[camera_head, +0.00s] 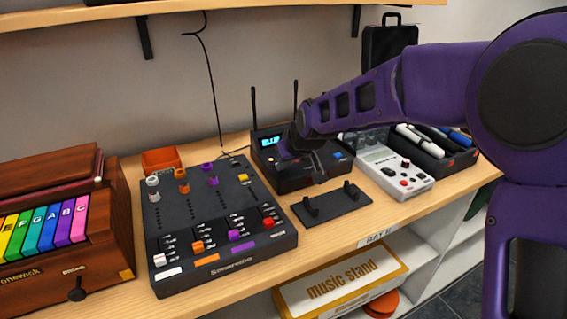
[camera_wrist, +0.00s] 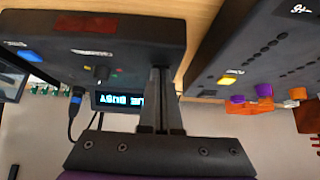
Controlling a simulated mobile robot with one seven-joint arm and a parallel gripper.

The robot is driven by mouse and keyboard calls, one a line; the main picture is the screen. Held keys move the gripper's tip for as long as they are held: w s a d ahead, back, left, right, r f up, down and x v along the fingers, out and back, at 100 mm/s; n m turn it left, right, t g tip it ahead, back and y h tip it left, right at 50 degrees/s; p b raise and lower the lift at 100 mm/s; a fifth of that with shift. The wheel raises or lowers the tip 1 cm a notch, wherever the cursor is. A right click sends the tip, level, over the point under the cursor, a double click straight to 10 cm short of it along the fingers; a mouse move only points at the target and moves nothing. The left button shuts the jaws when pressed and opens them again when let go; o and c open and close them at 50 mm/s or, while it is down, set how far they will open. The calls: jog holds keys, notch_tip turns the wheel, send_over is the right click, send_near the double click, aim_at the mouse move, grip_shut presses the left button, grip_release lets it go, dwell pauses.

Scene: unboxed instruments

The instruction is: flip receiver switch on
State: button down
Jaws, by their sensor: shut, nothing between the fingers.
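The receiver (camera_head: 286,184) is a black box with two antennas and a lit cyan display, at the back middle of the bench in the head view. My gripper (camera_head: 317,168) is in front of it and hides part of its face. In the wrist view the receiver (camera_wrist: 140,32) appears turned over, with a blue button (camera_wrist: 29,55), a yellow button (camera_wrist: 86,52) and a small stubby switch (camera_wrist: 103,72) between red and green dots. My gripper's fingers (camera_wrist: 161,72) are together and empty, beside the switch and apart from it in the picture. The switch's position is unclear.
A black mixer (camera_head: 215,225) with coloured knobs stands to the left. A low black stand (camera_head: 330,204) lies in front of the receiver. A white device (camera_head: 392,170) and a black tray (camera_head: 462,158) stand to the right. A shelf (camera_head: 200,8) hangs above.

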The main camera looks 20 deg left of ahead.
jog(key=shift+r, duration=0.15)
jog(key=shift+r+p, duration=0.5)
jog(key=shift+r, duration=0.15)
jog(key=shift+r, duration=0.1)
jog(key=shift+r, duration=0.3)
jog(key=r+p, duration=0.1)
jog(key=r, duration=0.1)
jog(key=d+r+p, duration=0.1)
jog(key=r, duration=0.1)
jog(key=shift+s+p, duration=0.25)
jog(key=shift+p, duration=0.1)
jog(key=s+d+r, duration=0.4)
jog(key=d+r, duration=0.1)
jog(key=shift+s+d+r, duration=0.15)
jog(key=shift+s+d, duration=0.1)
jog(key=shift+s, duration=0.1)
